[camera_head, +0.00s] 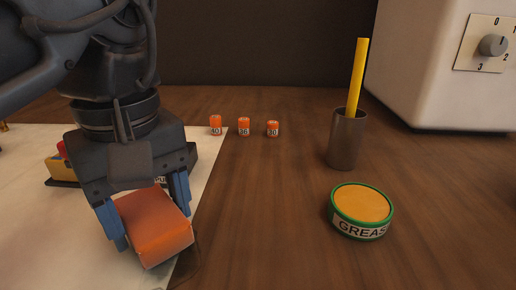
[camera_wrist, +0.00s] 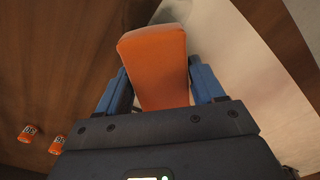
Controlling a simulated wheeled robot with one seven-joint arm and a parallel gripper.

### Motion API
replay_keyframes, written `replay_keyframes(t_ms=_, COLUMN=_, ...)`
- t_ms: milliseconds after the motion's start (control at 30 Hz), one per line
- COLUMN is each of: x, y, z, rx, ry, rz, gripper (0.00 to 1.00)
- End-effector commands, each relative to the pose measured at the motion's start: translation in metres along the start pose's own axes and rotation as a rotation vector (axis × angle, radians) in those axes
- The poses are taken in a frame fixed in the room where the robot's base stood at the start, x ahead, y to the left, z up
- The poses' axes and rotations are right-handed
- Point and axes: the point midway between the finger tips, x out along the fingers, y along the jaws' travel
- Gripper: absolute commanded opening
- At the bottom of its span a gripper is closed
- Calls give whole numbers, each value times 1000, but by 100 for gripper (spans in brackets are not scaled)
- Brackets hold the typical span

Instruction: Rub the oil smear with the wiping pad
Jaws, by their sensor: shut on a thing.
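An orange block-shaped wiping pad (camera_head: 155,230) is between the blue fingers of my gripper (camera_head: 153,226), which is shut on it. The pad is tilted and sits over the right edge of the pale sheet at the lower left. In the wrist view the pad (camera_wrist: 155,65) stands out between the two fingers. A greyish patch (camera_wrist: 172,11), likely the oil smear, shows just beyond the pad's far end. In the head view only a thin curved outline (camera_head: 198,262) shows beside the pad; the rest is hidden. I cannot tell whether the pad touches the surface.
A round green-rimmed grease tin (camera_head: 345,228) stands at the right. A dark cup (camera_head: 347,140) with a yellow stick (camera_head: 358,78) is behind it. Three small orange numbered pieces (camera_head: 244,127) stand in a row. A white machine (camera_head: 440,70) stands back right. Bare wood lies between.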

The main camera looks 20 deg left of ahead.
Motion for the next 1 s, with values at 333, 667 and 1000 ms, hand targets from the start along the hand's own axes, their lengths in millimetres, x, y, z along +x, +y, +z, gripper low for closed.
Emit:
replay_keyframes(t_ms=333, x=12, y=29, z=29, rx=84, ry=-24, rz=6, gripper=43)
replay_keyframes(t_ms=667, x=14, y=20, z=38, rx=85, ry=-24, rz=5, gripper=44)
replay_keyframes(t_ms=1000, x=11, y=2, z=53, rx=81, ry=-27, rz=6, gripper=34)
